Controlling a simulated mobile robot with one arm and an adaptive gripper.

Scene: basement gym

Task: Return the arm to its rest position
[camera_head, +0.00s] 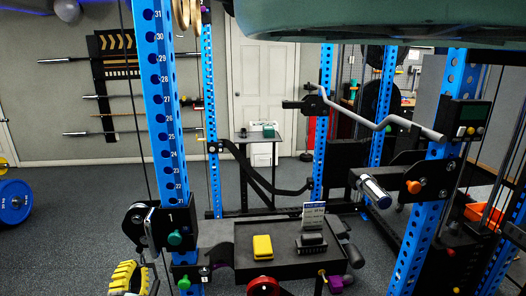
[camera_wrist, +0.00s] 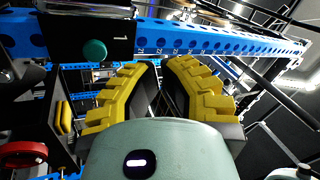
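My gripper (camera_wrist: 163,68) has two yellow ribbed fingers with dark inner faces. In the wrist view they stand apart with a narrow gap, and I see nothing held between them. In the head view the gripper (camera_head: 129,279) shows at the lower left edge, beside the blue rack upright (camera_head: 165,110) and below its black bracket. A pale green link of my arm crosses the top right of the head view. The rest of the arm is hidden or out of frame.
A black tray (camera_head: 245,262) right of the gripper holds a yellow block (camera_head: 262,247) and a dark item with a card (camera_head: 313,216). A red disc (camera_head: 263,286) sits at its front. A bent grey bar (camera_head: 370,118) spans the right rack. Floor (camera_head: 80,200) at left is mostly clear.

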